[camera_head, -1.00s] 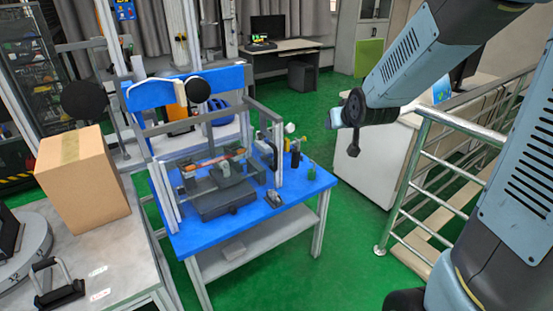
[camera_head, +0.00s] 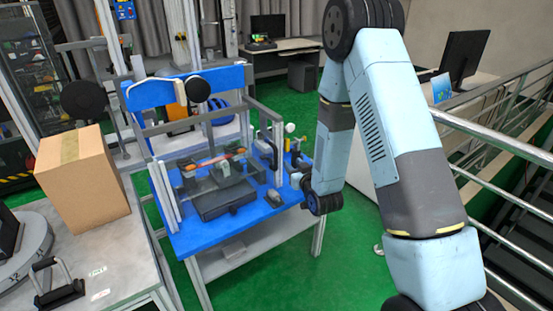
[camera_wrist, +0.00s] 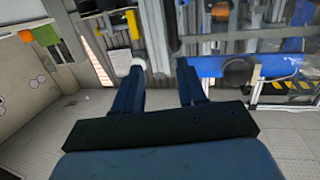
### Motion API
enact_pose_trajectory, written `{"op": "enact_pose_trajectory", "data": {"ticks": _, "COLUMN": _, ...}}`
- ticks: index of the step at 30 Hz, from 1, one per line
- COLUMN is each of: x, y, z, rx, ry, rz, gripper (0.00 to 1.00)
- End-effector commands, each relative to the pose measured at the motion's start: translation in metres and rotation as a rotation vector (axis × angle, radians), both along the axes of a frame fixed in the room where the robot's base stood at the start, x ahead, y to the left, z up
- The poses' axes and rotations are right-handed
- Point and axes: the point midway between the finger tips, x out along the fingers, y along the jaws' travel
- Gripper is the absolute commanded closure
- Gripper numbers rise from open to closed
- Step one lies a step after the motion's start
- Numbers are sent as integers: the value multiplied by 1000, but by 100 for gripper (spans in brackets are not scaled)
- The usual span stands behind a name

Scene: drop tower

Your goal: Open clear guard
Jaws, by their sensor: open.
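The clear guard (camera_head: 212,170) is a see-through panel in a grey frame on the blue-topped bench in the head view. It stands around the test rig and looks closed, with a dark base block (camera_head: 228,200) and an orange-red bar (camera_head: 220,158) showing through or inside it. My gripper (camera_wrist: 160,68) is open and empty in the wrist view, its two blue fingers apart. In the head view my arm's end is at the bench's right edge, right of the guard and apart from it. The fingers cannot be made out there.
A black handle-like fitting (camera_head: 266,152) and small valves stand on the bench's right side. A cardboard box (camera_head: 82,180) sits on the left table. A metal railing (camera_head: 500,165) runs at the right. Green floor is open in front of the bench.

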Motion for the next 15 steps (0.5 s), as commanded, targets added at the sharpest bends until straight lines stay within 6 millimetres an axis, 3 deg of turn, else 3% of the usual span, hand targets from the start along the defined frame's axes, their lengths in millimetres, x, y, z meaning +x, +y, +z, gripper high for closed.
{"op": "enact_pose_trajectory", "data": {"ticks": 1, "x": -4, "y": 3, "z": -12, "rx": 8, "ry": -12, "rz": 7, "gripper": 59}}
{"op": "enact_pose_trajectory", "data": {"ticks": 6, "x": -15, "y": 10, "z": -32, "rx": 40, "ry": -62, "rz": 24, "gripper": 59}}
{"op": "enact_pose_trajectory", "data": {"ticks": 11, "x": -19, "y": 12, "z": -38, "rx": 54, "ry": -86, "rz": 30, "gripper": 59}}
{"op": "enact_pose_trajectory", "data": {"ticks": 15, "x": -12, "y": 16, "z": -38, "rx": 56, "ry": -92, "rz": 31, "gripper": 59}}
